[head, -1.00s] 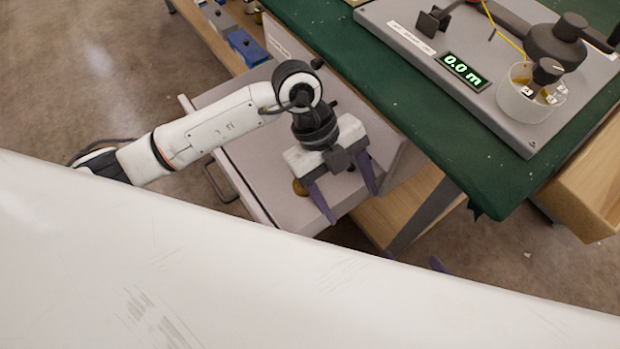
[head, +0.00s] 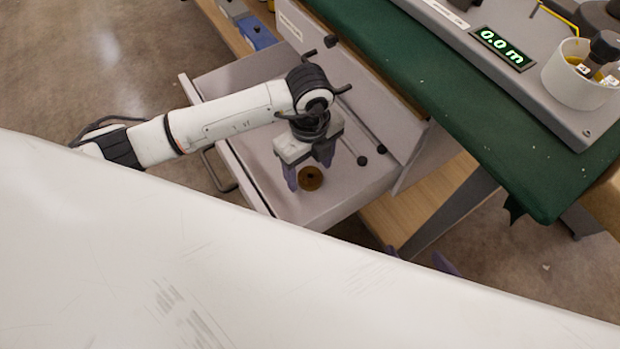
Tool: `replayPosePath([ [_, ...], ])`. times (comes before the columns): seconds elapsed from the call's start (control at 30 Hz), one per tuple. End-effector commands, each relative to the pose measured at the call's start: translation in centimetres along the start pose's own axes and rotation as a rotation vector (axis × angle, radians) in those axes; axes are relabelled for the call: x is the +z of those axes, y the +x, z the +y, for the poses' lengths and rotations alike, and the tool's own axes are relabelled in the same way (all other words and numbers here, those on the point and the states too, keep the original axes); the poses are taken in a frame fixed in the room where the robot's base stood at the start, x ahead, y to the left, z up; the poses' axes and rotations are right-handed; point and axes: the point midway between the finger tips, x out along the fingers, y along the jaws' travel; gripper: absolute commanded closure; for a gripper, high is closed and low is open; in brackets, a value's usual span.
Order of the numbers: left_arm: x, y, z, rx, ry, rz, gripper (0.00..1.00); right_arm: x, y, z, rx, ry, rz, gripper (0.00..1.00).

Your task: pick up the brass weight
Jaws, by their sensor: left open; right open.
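The brass weight (head: 311,179), a small round dark-gold piece with a dark spot in its middle, lies in the open grey drawer (head: 255,150). My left gripper (head: 309,170) is over the drawer with its purple fingers pointing down. The fingers are apart, one left of the weight and one behind it to the upper right. I cannot tell whether they touch it; nothing is seen held. Only purple fingertips of my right gripper (head: 418,256) show past the white surface at the bottom; they are apart, and the rest is hidden.
Small dark knobbed pieces (head: 371,155) lie in the drawer right of the gripper. The green-covered table (head: 440,95) carries a grey device with a display (head: 502,48) reading 0.0 m and a white cup (head: 578,80). Blue bins (head: 254,33) sit on a wooden shelf at top.

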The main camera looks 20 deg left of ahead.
Motion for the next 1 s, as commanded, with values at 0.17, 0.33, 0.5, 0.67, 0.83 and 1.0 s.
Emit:
replayPosePath([
  [0.17,-0.1,1.2,-0.1,-0.001,0.002,0.001,0.35,0.1,0.4,-0.1,-0.008,-0.006,-0.013,0.31],
  [0.33,-0.1,1.2,-0.1,-0.001,0.002,0.001,0.35,0.1,0.3,-0.2,-0.008,-0.006,-0.014,0.31],
  [0.5,-0.1,1.2,-0.1,-0.001,0.001,0.002,0.6,0.1,0.3,-0.2,-0.008,-0.006,-0.013,0.31],
  [0.67,-0.1,1.1,-0.1,-0.002,0.001,0.002,0.85,0.1,0.3,-0.2,-0.008,-0.006,-0.013,0.31],
  [0.83,-0.1,1.1,-0.1,-0.003,0.001,0.002,0.85,0.1,0.3,-0.2,-0.008,-0.005,-0.012,0.31],
  [1.0,0.0,-0.4,-0.2,-0.005,0.001,0.001,0.85,-0.7,-0.1,-0.2,-0.005,-0.005,0.003,0.31],
])
